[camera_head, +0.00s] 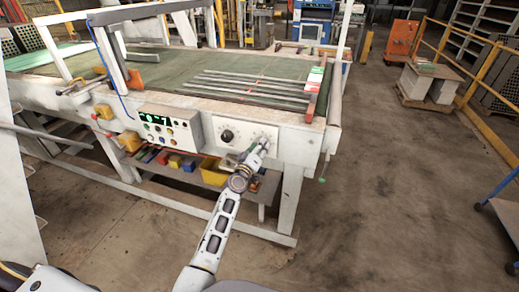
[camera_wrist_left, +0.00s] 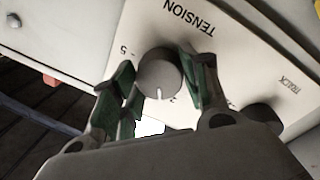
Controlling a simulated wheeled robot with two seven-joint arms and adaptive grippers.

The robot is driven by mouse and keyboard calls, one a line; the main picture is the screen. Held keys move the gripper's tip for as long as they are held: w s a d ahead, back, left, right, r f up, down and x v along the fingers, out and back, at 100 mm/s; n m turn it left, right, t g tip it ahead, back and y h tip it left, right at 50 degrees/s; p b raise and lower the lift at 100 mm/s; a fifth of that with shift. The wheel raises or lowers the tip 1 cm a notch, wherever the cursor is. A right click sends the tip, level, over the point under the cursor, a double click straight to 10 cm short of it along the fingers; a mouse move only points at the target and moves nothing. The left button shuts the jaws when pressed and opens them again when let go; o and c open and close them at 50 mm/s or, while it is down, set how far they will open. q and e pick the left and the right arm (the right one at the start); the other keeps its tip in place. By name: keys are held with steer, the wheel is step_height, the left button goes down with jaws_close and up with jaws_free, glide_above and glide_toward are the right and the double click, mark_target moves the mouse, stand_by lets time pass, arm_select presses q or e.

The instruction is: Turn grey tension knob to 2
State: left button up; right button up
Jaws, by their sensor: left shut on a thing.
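The grey tension knob (camera_wrist_left: 159,75) sits on a pale plate (camera_wrist_left: 235,45) marked TENSION, which appears upside down in the left wrist view. Its white pointer line points down in that picture, close to a digit that looks like 2; a 5 shows at its upper left. My left gripper (camera_wrist_left: 157,78) is shut on the knob, with a green-padded finger on each side. In the head view my left gripper (camera_head: 262,146) is at the right part of the machine's front panel and hides the knob. My right gripper is not in view.
A black knob (camera_head: 227,136) is left of my gripper on the panel; it also shows beside the right finger in the left wrist view (camera_wrist_left: 263,117). A control box (camera_head: 168,128) with buttons and green digits is further left. Bins (camera_head: 213,172) stand on the shelf below.

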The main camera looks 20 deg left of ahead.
arm_select(q)
steer(key=n, duration=0.3)
steer(key=shift+t, duration=0.3)
steer(key=o, duration=0.6)
steer(key=shift+c, duration=0.2)
steer(key=o, duration=0.5)
steer(key=shift+c, duration=0.2)
steer(key=s+a, duration=0.1)
steer(key=s, duration=1.1)
steer(key=shift+f, duration=0.35)
arm_select(e)
steer(key=shift+d+f, duration=0.25)
steer(key=shift+d, duration=0.15)
arm_select(q)
steer(key=shift+a, duration=0.1)
